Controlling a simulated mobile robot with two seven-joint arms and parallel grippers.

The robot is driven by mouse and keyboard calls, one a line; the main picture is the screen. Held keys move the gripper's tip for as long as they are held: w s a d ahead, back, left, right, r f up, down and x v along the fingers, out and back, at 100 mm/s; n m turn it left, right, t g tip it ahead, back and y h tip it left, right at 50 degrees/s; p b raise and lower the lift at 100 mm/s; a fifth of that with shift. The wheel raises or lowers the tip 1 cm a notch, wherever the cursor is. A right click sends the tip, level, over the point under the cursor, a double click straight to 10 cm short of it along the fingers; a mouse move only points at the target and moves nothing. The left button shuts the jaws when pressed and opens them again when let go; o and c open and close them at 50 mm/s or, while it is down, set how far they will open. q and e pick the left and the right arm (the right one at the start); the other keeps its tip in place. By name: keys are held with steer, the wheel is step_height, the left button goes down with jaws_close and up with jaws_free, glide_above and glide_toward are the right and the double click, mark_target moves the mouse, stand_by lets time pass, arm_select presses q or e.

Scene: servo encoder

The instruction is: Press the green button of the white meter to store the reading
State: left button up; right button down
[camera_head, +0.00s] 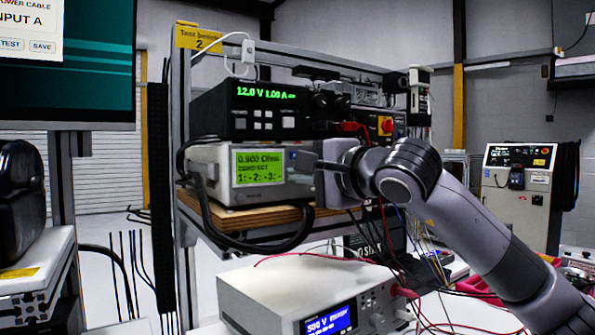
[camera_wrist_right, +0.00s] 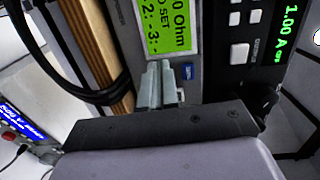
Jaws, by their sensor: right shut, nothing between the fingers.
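The white meter (camera_head: 213,174) sits on a wooden shelf, its green-lit screen (camera_head: 260,168) reading 0.900 Ohms with a line of numbered slots below. The same screen shows rotated in the right wrist view (camera_wrist_right: 168,30). My right gripper (camera_head: 308,163) is in front of the right part of the meter's panel and covers it. In the wrist view its fingers (camera_wrist_right: 160,72) are together, empty, and point at the panel beside the screen. Contact cannot be told. A small blue mark (camera_wrist_right: 187,71) shows beside the fingertips. No green button is visible. My left gripper is not in view.
A black power supply (camera_head: 262,108) reading 12.0 V stands above the meter. Black cables (camera_head: 205,205) loop in front of the wooden shelf (camera_head: 262,216). A white unit with a blue display (camera_head: 330,320) and several leads stand below. A monitor is at the upper left.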

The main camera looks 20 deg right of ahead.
steer(key=shift+w, duration=0.35)
stand_by(0.7)
steer(key=shift+s, duration=0.15)
steer(key=shift+b+v, duration=0.5)
steer(key=shift+v, duration=0.4)
steer(key=shift+a+f, duration=0.1)
steer(key=a+b+v, duration=0.1)
steer(key=b+v, duration=0.2)
steer(key=v, duration=0.4)
steer(key=shift+s+d+f, duration=0.2)
steer(key=shift+s+f, duration=0.05)
steer(key=shift+s, duration=0.1)
